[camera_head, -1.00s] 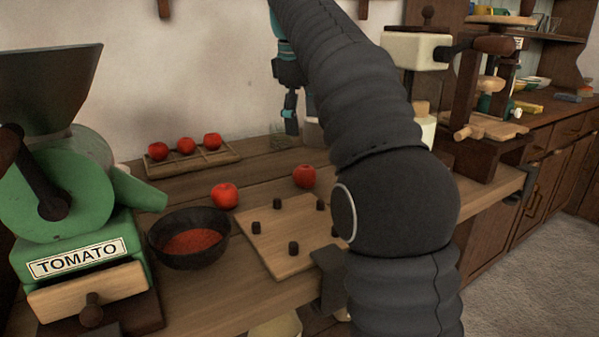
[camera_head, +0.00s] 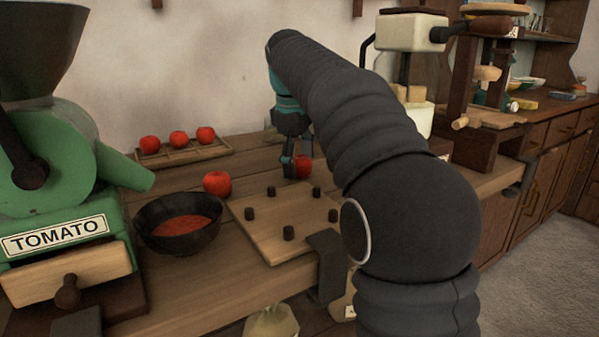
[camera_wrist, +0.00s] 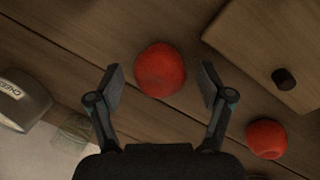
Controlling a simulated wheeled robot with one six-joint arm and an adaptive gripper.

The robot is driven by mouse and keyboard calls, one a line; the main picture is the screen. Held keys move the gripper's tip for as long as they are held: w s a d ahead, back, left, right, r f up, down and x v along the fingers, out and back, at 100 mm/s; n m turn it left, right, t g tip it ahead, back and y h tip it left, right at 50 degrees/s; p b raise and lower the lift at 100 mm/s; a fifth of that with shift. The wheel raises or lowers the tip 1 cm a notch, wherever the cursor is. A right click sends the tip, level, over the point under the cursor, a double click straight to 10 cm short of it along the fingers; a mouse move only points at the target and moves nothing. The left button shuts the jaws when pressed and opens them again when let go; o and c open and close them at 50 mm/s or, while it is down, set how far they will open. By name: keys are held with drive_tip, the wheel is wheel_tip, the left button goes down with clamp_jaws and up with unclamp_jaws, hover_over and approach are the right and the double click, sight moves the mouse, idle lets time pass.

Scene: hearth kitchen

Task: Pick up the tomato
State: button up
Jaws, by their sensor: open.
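My gripper (camera_wrist: 160,88) is open, with its two fingers apart. In the wrist view a red tomato (camera_wrist: 160,70) lies on the wooden counter between and slightly beyond the fingertips, with no contact visible. In the head view my gripper (camera_head: 297,165) is low over the counter, and this tomato (camera_head: 304,167) is partly hidden behind a finger. A second tomato (camera_head: 217,183) lies on the counter to the left; one tomato (camera_wrist: 267,139) also shows at the lower right of the wrist view. Several tomatoes (camera_head: 179,139) sit in a wooden rack (camera_head: 215,152) by the wall.
A board with dark pegs (camera_head: 270,240) lies just in front of the tomatoes. A dark bowl (camera_head: 150,237) with red contents and a green mill labelled TOMATO (camera_head: 60,190) stand to the left. A cream-topped machine (camera_head: 410,32) stands behind my arm.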

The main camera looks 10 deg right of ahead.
drive_tip(key=shift+f, duration=0.3)
drive_tip(key=c, duration=1.3)
drive_tip(key=shift+o, duration=0.2)
drive_tip(key=shift+r, duration=0.15)
wheel_tip(320, 180, up, 10)
drive_tip(key=p, duration=0.4)
